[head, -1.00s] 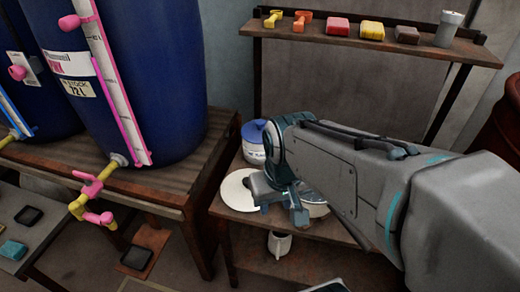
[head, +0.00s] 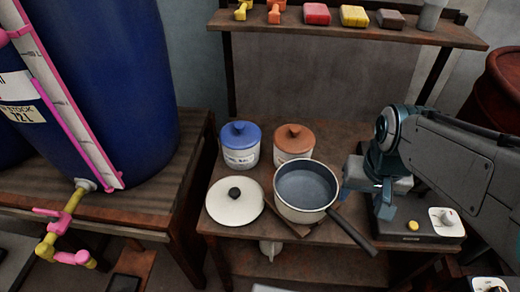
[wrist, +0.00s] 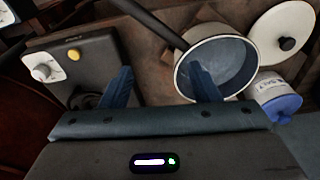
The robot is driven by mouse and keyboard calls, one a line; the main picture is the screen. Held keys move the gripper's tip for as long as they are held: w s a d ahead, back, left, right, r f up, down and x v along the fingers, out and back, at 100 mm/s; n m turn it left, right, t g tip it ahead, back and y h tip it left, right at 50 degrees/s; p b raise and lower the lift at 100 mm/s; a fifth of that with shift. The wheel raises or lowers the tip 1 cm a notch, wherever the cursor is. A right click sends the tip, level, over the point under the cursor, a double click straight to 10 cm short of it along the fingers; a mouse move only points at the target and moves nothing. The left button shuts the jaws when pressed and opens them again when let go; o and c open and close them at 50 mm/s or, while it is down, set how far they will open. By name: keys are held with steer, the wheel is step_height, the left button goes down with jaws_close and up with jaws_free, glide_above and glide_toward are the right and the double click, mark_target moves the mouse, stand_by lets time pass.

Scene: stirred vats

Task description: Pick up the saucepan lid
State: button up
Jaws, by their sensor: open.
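The saucepan lid (head: 222,211) is a flat cream disc with a black knob on top. It lies knob up on the wooden table, left of the saucepan (head: 306,187), and is uncovered. The lid also shows at the upper right in the wrist view (wrist: 270,35). The saucepan is open, cream outside and blue-grey inside, its dark handle pointing to the lower right. My gripper (head: 367,196) is open and empty, to the right of the saucepan and well apart from the lid. In the wrist view its fingers (wrist: 162,72) have nothing between them.
A blue-lidded jar (head: 240,156) and a brown-lidded jar (head: 293,152) stand behind the lid and saucepan. A dark hotplate (head: 432,237) with a white knob lies at right. A shelf (head: 330,27) is above, a large blue vat (head: 115,80) at left.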

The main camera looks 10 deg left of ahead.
steer(key=w+a+r+p, duration=0.1)
steer(key=w+a, duration=0.2)
steer(key=a, duration=0.3)
steer(key=w+a+p, duration=0.1)
steer(key=w+a, duration=0.2)
steer(key=a, duration=0.2)
steer(key=n+g+p, duration=0.1)
steer(key=g+p, duration=0.1)
steer(key=p, duration=0.1)
glide_above(234, 191)
step_height(234, 191, down, 4)
steer(key=f, duration=0.7)
steer(key=shift+s+a+f+b, duration=0.2)
steer(key=shift+s+b, duration=0.1)
steer(key=shift+s, duration=0.05)
steer(key=shift+w+d+f, duration=0.15)
steer(key=shift+f, duration=1.35)
steer(key=shift+w+d+f, duration=0.15)
steer(key=shift+f, duration=1.35)
steer(key=shift+c, duration=0.4)
jaws_close()
steer(key=shift+r, duration=0.15)
